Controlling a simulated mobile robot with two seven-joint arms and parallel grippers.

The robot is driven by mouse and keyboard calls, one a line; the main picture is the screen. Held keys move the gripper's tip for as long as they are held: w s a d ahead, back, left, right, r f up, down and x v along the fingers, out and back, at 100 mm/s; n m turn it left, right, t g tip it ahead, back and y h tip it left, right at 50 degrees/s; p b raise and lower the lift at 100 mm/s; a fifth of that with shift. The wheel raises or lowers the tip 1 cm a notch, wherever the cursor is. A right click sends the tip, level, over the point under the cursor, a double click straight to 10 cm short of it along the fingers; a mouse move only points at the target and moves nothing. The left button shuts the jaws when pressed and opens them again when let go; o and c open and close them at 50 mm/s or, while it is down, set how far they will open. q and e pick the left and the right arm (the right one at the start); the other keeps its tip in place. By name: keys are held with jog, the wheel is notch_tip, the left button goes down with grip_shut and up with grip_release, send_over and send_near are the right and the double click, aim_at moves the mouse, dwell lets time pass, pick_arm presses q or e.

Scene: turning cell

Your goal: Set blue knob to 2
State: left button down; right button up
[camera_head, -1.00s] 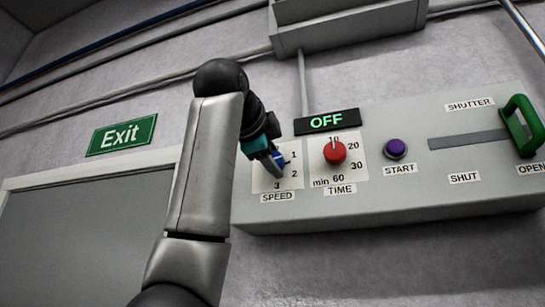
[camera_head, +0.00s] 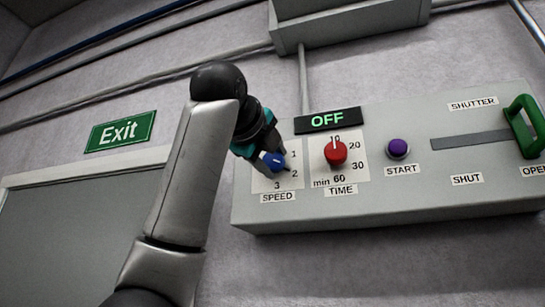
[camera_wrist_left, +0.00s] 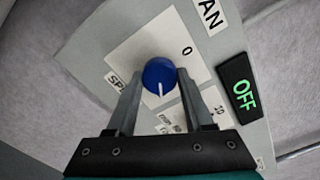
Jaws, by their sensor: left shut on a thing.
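The blue knob (camera_head: 271,160) is on the SPEED dial (camera_head: 264,185) at the left end of the grey control panel. My left gripper (camera_head: 272,164) is at the knob, with its fingers on either side. The left wrist view shows the blue knob (camera_wrist_left: 159,74) between the two fingers (camera_wrist_left: 158,85), which are shut on it. The knob's white mark runs straight down there, toward my gripper's base, away from the 0. My right gripper is not in view.
A red TIME knob (camera_head: 335,153) sits close to the right, below a display reading OFF (camera_head: 327,120). Further right are a purple START button (camera_head: 398,148) and a green shutter handle (camera_head: 523,126) at the OPEN end. A door (camera_head: 80,240) is at lower left.

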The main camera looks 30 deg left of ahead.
pick_arm(q)
jog(key=shift+f, duration=0.1)
dwell(0.4)
jog(key=shift+c, duration=1.4)
grip_release()
jog(key=b+v, duration=0.5)
jog(key=v, duration=1)
jog(key=shift+d+b, duration=0.2)
jog(key=shift+b, duration=0.1)
jog(key=shift+s, duration=0.1)
